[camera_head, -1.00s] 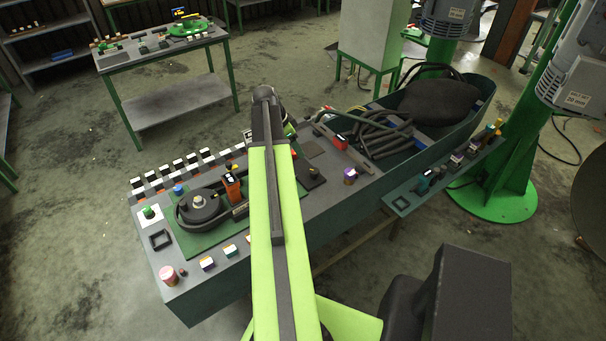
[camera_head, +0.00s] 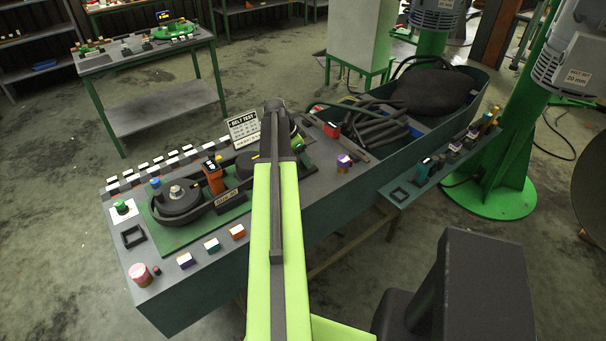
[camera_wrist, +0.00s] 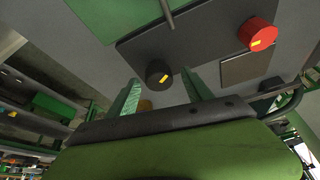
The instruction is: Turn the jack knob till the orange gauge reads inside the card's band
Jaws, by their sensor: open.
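In the wrist view, my gripper (camera_wrist: 163,82) is open, with its two green fingers apart. A round black knob (camera_wrist: 154,72) with a yellow mark shows between and just beyond the fingertips; I cannot tell whether they touch it. I cannot tell which knob is the jack's. In the head view, an upright orange part (camera_head: 213,178) with a black top, perhaps the gauge, stands beside the belt and pulley. The white BELT TEST card (camera_head: 243,128) stands behind; its band is unreadable. My arm hides the gripper there.
A black pulley (camera_head: 175,200) sits on a green plate at the bench's left. Coiled hoses (camera_head: 375,125) fill the trough behind.

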